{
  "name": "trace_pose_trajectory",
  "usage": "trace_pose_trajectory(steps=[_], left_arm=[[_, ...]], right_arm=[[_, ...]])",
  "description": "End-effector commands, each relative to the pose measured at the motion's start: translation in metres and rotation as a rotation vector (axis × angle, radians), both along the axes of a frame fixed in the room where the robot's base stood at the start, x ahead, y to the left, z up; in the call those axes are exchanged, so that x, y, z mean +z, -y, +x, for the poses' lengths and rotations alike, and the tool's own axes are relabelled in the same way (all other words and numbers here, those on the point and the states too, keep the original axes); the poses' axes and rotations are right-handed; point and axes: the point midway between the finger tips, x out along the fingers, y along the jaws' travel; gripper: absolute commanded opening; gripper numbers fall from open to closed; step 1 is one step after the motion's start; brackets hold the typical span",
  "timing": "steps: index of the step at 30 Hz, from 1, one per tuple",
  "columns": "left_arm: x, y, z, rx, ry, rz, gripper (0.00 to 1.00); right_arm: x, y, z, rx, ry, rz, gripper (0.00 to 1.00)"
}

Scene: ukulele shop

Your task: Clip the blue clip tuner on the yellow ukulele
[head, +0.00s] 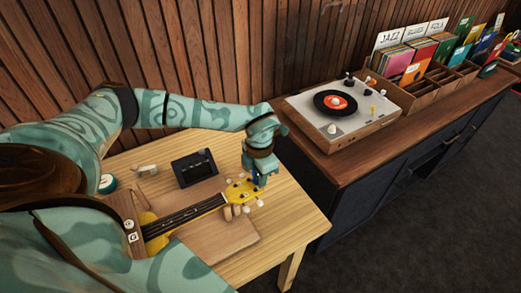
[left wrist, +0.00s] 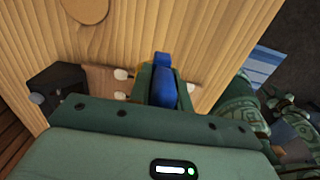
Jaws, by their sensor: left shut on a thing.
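The yellow ukulele (head: 188,214) lies on the wooden table, its headstock (head: 238,190) pointing right and its body partly hidden behind my arm. My left gripper (head: 261,178) points down at the far end of the headstock. It is shut on the blue clip tuner, which shows between the fingers in the left wrist view (left wrist: 163,88). White tuning pegs (left wrist: 122,74) show on both sides of the fingers there. The gripper hides most of the headstock in that view, so I cannot tell whether the tuner touches it. My right gripper is not in view.
A wooden board (head: 225,243) lies under the neck. A black device (head: 194,167), a small cream object (head: 147,170) and a round tin (head: 107,183) stand behind it. A turntable (head: 340,112) and record crates (head: 425,92) stand on the cabinet at right.

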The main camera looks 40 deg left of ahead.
Motion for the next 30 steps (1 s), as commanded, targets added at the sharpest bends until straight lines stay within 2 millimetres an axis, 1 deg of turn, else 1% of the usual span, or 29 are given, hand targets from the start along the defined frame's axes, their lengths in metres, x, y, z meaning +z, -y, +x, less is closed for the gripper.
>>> trace_pose_trajectory(steps=[6,7,8,9,10,17,20,23,26,30], left_arm=[[0.0,0.0,0.0,0.0,0.0,0.0,0.0],[0.0,0.0,0.0,0.0,0.0,0.0,0.22],[0.0,0.0,0.0,0.0,0.0,0.0,0.3],[0.0,0.0,0.0,0.0,0.0,0.0,0.42],[0.0,0.0,0.0,0.0,0.0,0.0,0.45],[0.0,0.0,0.0,0.0,-0.001,0.0,0.45],[0.004,0.0,0.0,0.0,0.0,0.0,0.45],[0.018,0.0,0.001,0.0,0.003,-0.001,0.45],[0.041,0.0,0.001,-0.001,0.005,-0.001,0.45],[0.081,0.0,0.001,0.0,0.005,0.0,0.45]], right_arm=[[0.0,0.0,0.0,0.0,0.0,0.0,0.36],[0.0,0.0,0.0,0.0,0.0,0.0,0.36],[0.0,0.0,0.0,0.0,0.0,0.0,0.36],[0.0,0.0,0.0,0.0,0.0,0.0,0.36],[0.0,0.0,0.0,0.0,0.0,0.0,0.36],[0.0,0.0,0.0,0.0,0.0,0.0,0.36],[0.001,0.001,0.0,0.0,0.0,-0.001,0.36],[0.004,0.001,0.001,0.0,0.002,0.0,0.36],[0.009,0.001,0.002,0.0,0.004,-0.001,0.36],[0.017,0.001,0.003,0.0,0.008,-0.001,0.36]])
